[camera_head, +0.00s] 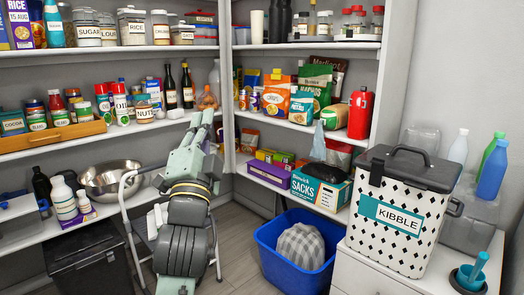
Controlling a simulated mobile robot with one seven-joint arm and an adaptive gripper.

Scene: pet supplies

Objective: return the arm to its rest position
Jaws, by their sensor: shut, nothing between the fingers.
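My arm rises from the bottom of the head view, left of the middle, in dark grey and mint green parts. My gripper (203,120) is at its upper end, pointing away toward the shelves. Its mint fingers look closed together, and nothing shows between them.
A metal step stool (127,205) stands behind the arm. A steel bowl (111,178) is on the lower left shelf. A blue bin (272,267) holding a grey cloth item is on the floor. A kibble container (397,213) stands on a white cabinet (361,275) at right.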

